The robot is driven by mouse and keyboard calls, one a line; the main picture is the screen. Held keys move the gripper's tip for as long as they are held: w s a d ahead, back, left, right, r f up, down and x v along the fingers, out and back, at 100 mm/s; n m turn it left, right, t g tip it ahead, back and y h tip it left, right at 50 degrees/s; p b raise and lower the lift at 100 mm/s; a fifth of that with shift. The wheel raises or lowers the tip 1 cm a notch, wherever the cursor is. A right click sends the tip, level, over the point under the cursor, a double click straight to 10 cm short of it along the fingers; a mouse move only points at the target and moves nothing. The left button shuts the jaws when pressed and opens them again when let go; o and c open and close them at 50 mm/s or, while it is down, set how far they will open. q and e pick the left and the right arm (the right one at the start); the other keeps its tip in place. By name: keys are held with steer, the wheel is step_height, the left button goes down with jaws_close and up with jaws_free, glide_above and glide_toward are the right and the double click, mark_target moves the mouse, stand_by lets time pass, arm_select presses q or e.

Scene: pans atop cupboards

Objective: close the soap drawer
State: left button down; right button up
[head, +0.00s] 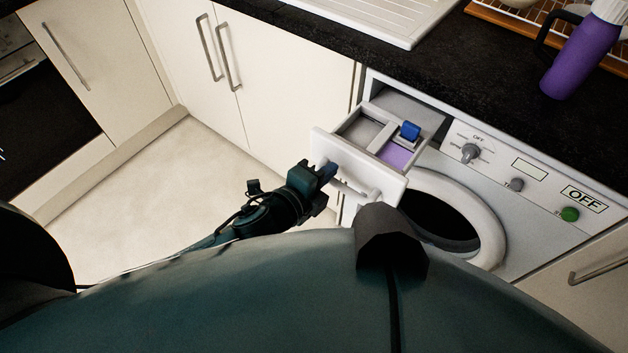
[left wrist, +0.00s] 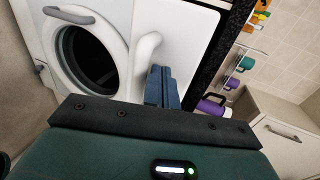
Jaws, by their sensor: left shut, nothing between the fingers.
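The soap drawer (head: 359,170) of the white washing machine (head: 482,152) is pulled out in the head view. It has compartments, one with a blue piece (head: 410,131) and one with a purple floor. Its white front has a bar handle, which also shows in the left wrist view (left wrist: 144,52). My left gripper (head: 328,172) is shut and empty, its blue fingertips at the drawer front beside the handle. In the left wrist view the fingers (left wrist: 161,84) overlap the drawer front; whether they touch it I cannot tell. My right gripper is not in view.
A black worktop (head: 400,66) runs above the machine, with a purple bottle (head: 580,58) at the right. The round machine door (head: 487,225) is below the drawer. White cupboards (head: 290,92) stand to the left. The floor (head: 165,190) there is clear.

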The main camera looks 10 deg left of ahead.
arm_select(q)
steer(key=shift+w+d+f, duration=0.2)
steer(key=shift+w+d, duration=0.05)
steer(key=shift+w, duration=0.2)
steer(key=shift+w, duration=0.1)
